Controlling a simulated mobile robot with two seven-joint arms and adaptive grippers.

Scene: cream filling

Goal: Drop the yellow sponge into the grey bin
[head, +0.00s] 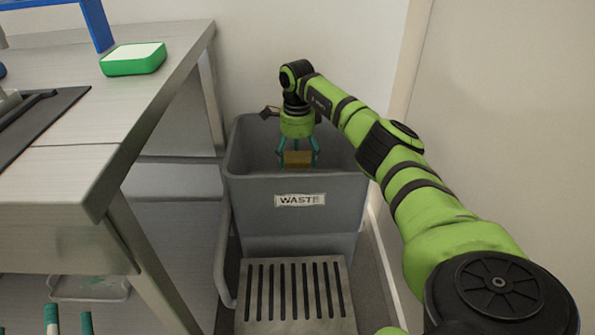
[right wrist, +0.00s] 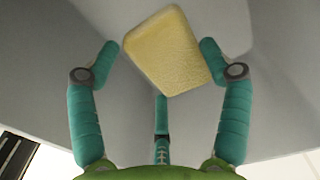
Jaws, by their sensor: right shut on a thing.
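The grey bin (head: 245,190), labelled WASTE, stands on the floor beside the counter with its top open. My right gripper (head: 298,158) points down into the bin's mouth. It is shut on the yellow sponge (head: 296,160), which is partly hidden behind the bin's front rim. In the right wrist view the sponge (right wrist: 165,50) sits tilted between the teal fingertips, with the bin's grey walls around it. My left gripper (head: 68,318) shows only as two teal fingertips at the bottom left, apart and with nothing between them.
A steel counter (head: 150,115) on the left carries a green block with a white top (head: 134,58). A slatted pedal plate (head: 293,295) lies at the bin's foot. A wall stands close behind and right of the bin. A small tray (head: 90,288) lies under the counter.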

